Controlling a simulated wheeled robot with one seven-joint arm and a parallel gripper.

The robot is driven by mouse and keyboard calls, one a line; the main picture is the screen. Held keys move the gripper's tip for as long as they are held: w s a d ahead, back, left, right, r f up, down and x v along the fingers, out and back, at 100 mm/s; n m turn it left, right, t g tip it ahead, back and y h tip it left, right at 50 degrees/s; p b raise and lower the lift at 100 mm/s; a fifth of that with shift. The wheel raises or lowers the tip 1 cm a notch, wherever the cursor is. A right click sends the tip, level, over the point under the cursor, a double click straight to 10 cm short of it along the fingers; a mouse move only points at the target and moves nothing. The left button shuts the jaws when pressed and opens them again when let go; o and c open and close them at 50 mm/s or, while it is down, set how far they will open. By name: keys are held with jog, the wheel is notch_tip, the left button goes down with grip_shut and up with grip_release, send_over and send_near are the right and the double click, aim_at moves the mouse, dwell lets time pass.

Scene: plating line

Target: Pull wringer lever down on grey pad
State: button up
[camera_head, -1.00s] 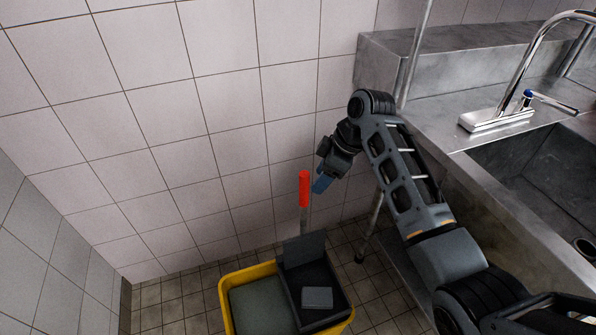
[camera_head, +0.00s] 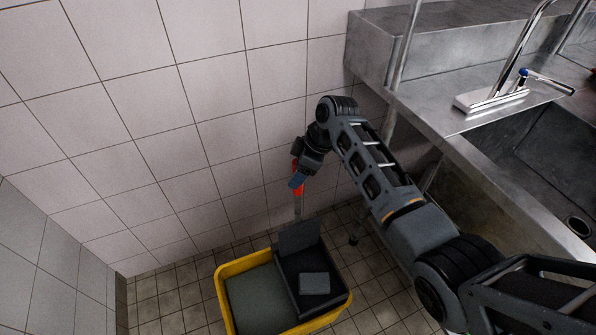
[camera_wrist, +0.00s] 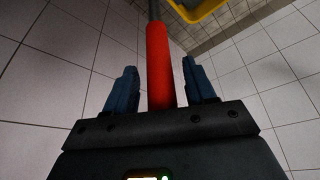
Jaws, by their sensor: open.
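The wringer lever (camera_head: 298,205) stands upright at the back of the yellow bucket, with a red grip on top. In the wrist view the red grip (camera_wrist: 159,68) lies between the two blue fingers of my gripper (camera_wrist: 158,88), with a gap on each side. In the head view my gripper (camera_head: 297,181) is at the red grip and covers part of it. The gripper is open. The grey pad (camera_head: 314,284) lies in the dark wringer (camera_head: 288,270) on the bucket's right side.
The yellow bucket (camera_head: 222,290) stands on the tiled floor (camera_head: 165,300). A steel sink counter (camera_head: 440,120) with a tap is at the right, and its leg is near my arm. A tiled wall (camera_head: 200,100) is close behind the lever.

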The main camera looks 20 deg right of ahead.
jog(key=shift+a+f, duration=0.1)
jog(key=shift+f, duration=0.1)
jog(key=shift+c, duration=0.2)
grip_shut()
dwell(0.4)
